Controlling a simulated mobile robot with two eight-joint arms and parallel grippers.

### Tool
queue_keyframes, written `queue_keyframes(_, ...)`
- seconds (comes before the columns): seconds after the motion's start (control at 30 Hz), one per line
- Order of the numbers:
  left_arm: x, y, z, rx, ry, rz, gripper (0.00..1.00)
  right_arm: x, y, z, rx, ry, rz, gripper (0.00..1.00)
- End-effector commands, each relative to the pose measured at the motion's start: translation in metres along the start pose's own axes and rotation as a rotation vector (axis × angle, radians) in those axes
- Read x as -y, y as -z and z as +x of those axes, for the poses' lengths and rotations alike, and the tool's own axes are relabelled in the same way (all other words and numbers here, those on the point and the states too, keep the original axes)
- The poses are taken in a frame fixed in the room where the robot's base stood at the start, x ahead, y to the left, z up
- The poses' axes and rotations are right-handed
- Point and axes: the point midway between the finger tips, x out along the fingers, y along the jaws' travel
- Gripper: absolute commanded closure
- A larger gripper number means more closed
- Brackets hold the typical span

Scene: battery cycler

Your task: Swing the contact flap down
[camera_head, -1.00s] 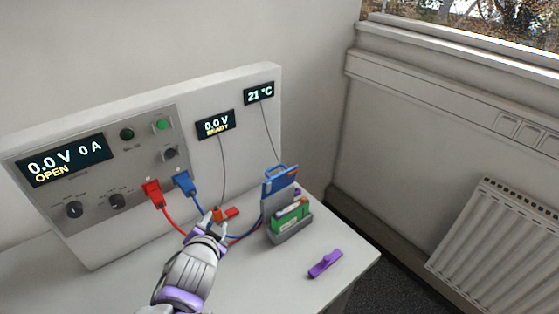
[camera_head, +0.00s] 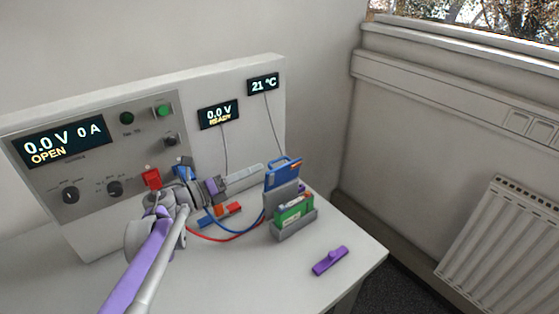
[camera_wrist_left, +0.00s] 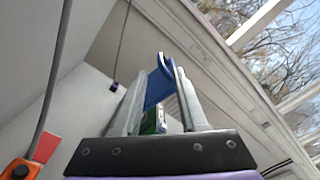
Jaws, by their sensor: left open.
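The blue contact flap (camera_head: 283,175) with its looped handle stands raised at the top of the grey battery holder (camera_head: 296,230). A green battery (camera_head: 293,210) sits in the holder below it. My left gripper (camera_head: 262,168) points right, its fingertips just left of the flap and close to it. In the left wrist view the blue flap (camera_wrist_left: 157,88) shows between the two open fingers (camera_wrist_left: 160,72), and part of the green battery shows behind. I cannot tell whether a finger touches the flap. My right gripper is out of view.
A purple clip-like piece (camera_head: 330,260) lies on the table near its right edge. Red and blue cables run from the cycler panel (camera_head: 90,180) past the holder's left. An orange-red probe (camera_head: 228,209) lies below my gripper.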

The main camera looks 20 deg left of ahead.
Motion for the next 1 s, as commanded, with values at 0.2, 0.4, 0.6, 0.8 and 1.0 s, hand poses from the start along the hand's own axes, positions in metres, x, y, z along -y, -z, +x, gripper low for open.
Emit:
queue_keyframes(0.2,0.001,0.0,0.043,-0.001,0.003,-0.003,0.58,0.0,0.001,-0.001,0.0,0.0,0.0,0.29)
queue_keyframes(0.4,0.001,0.0,0.076,0.002,0.001,-0.003,0.58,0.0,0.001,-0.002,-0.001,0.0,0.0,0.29)
queue_keyframes(0.6,0.001,-0.001,0.092,0.003,0.0,-0.003,0.58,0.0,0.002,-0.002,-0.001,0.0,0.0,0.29)
queue_keyframes(0.8,0.001,-0.001,0.094,0.003,0.0,-0.003,0.58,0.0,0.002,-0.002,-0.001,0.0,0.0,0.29)
queue_keyframes(1.0,0.001,-0.001,0.093,0.004,0.0,-0.003,0.76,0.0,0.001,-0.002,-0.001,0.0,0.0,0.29)
